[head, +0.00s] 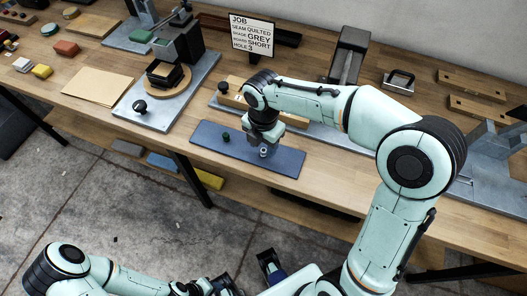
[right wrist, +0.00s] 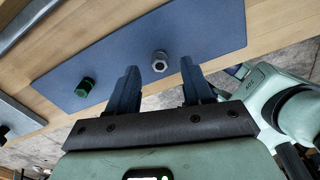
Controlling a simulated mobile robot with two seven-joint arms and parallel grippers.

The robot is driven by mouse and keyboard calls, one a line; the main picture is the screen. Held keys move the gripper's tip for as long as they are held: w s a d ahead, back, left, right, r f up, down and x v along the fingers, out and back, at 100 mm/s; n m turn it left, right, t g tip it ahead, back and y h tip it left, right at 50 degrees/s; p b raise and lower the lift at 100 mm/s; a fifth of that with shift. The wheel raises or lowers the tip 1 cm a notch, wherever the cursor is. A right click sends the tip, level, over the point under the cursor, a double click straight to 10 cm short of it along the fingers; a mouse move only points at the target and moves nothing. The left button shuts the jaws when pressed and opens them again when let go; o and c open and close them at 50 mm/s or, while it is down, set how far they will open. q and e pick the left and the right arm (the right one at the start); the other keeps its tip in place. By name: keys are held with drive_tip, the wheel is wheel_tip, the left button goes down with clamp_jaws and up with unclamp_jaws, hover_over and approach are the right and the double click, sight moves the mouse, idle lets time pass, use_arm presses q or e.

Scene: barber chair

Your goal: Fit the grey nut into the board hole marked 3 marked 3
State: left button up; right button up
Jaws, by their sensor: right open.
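The grey nut (head: 264,152) stands on the blue mat (head: 207,136); it also shows in the right wrist view (right wrist: 159,61). My right gripper (head: 262,143) is above the mat at the nut. In the right wrist view its two open fingers (right wrist: 158,66) point toward the nut, which appears between the tips with gaps on both sides. A wooden board (head: 232,94) lies behind the mat, partly hidden by my right arm; no hole number is readable.
A green nut (head: 226,138) stands left of the grey one. A sign (head: 252,34) reads grey, short, hole 3. Wooden blocks with holes (head: 473,84) lie at the right. A metal plate with a press (head: 180,95) stands left. The mat's left end is clear.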

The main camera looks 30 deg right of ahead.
drive_tip(key=shift+f, duration=0.95)
drive_tip(key=shift+c, duration=0.3)
clamp_jaws()
drive_tip(key=shift+r, duration=0.1)
